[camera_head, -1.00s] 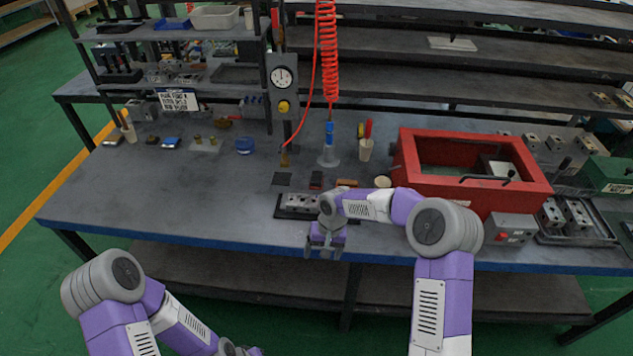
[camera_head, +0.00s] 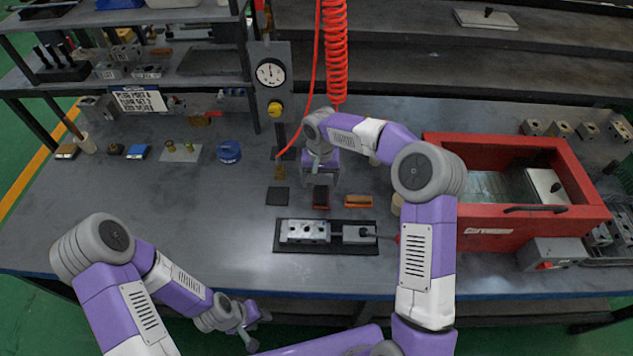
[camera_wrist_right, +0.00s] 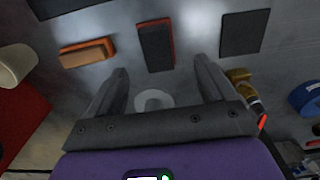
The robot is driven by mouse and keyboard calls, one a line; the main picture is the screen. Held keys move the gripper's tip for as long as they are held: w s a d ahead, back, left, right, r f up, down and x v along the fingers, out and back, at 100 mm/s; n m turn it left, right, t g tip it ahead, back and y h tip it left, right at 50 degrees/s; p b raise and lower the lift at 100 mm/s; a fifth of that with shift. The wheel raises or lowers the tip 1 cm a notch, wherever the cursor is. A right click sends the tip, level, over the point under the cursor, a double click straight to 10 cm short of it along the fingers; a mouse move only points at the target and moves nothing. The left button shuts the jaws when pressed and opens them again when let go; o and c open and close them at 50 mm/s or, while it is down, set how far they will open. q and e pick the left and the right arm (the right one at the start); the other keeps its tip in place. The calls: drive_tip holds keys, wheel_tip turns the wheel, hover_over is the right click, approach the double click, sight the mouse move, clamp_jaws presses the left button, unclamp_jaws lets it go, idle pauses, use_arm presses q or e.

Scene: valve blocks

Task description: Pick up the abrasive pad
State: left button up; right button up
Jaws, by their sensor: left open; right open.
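Three small items lie in a row on the bench: a flat dark square pad (camera_head: 278,196), a black block with a reddish edge (camera_head: 320,198) and an orange-brown block (camera_head: 358,201). I cannot tell for sure which is the abrasive pad. My right gripper (camera_head: 320,182) is open and empty, just behind the black block. In the right wrist view, the black block (camera_wrist_right: 156,46) lies ahead of the gap between the fingers (camera_wrist_right: 160,75), apart from them. The square pad (camera_wrist_right: 243,32) and orange-brown block (camera_wrist_right: 87,53) lie to either side. My left gripper (camera_head: 252,328) is open and empty before the bench.
A dark tray (camera_head: 285,243) with metal valve blocks (camera_head: 305,231) lies in front of the row. A red open box (camera_head: 480,236) stands to the right. A gauge post (camera_head: 272,85) and a red coiled hose (camera_head: 336,50) are behind.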

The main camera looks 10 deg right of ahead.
sight(321, 193)
wheel_tip(321, 193, down, 7)
drive_tip(key=shift+s+d+b, duration=0.1)
drive_tip(key=shift+s+b, duration=0.05)
drive_tip(key=shift+b, duration=0.6)
drive_tip(key=shift+c, duration=0.5)
drive_tip(key=c, duration=1)
wheel_tip(321, 193, up, 10)
drive_tip(key=shift+r+p, duration=0.1)
drive_tip(key=shift+p, duration=0.9)
drive_tip(key=shift+c, duration=0.2)
